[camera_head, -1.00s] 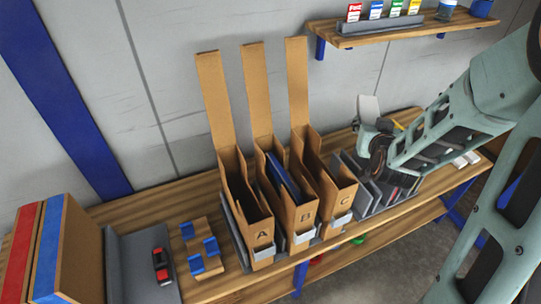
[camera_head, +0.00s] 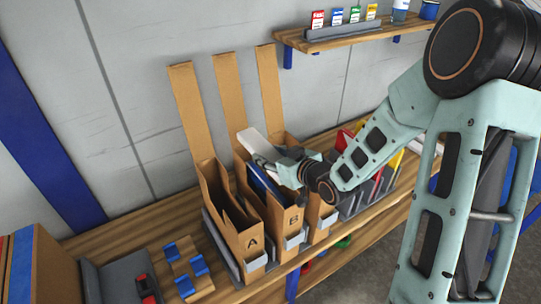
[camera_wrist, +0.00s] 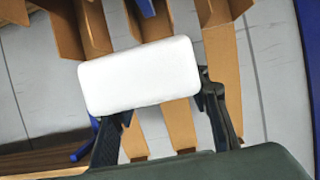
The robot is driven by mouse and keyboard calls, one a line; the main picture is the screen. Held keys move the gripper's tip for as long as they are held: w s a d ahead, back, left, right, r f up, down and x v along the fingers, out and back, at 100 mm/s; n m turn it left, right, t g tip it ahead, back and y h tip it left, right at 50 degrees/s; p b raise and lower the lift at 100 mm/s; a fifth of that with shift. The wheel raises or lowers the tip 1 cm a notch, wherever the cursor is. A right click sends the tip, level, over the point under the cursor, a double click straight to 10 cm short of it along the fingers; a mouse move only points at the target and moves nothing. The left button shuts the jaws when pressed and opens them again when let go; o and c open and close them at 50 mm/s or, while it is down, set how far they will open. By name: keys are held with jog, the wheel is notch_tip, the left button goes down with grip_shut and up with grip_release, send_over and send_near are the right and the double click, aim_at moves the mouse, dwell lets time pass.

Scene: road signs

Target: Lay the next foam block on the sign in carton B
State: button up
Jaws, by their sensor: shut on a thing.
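My gripper (camera_head: 272,162) is shut on a white foam block (camera_head: 255,143). The block is tilted and held in the air above carton B (camera_head: 284,218), in front of the tall flaps. Carton B stands upright between cartons A (camera_head: 243,243) and C (camera_head: 317,217). A blue-edged sign (camera_head: 258,180) stands inside carton B, partly hidden by my gripper. In the wrist view the foam block (camera_wrist: 140,75) fills the space between the fingers of my gripper (camera_wrist: 160,118). My wrist hides part of carton C, including its letter.
A grey rack (camera_head: 352,203) with red and yellow items stands right of the cartons. A wooden block with blue pieces (camera_head: 185,270) lies on the bench left of carton A. Tall cardboard flaps (camera_head: 233,110) rise behind the cartons. A wall shelf (camera_head: 350,38) holds small coloured cards.

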aim_at(270, 185)
jog(key=shift+f+b, duration=3)
jog(key=shift+f, duration=0.8)
jog(key=shift+f+b, duration=0.7)
jog(key=shift+b, duration=0.15)
jog(key=o, duration=0.9)
jog(key=shift+c, duration=0.2)
jog(key=shift+v, duration=3.8)
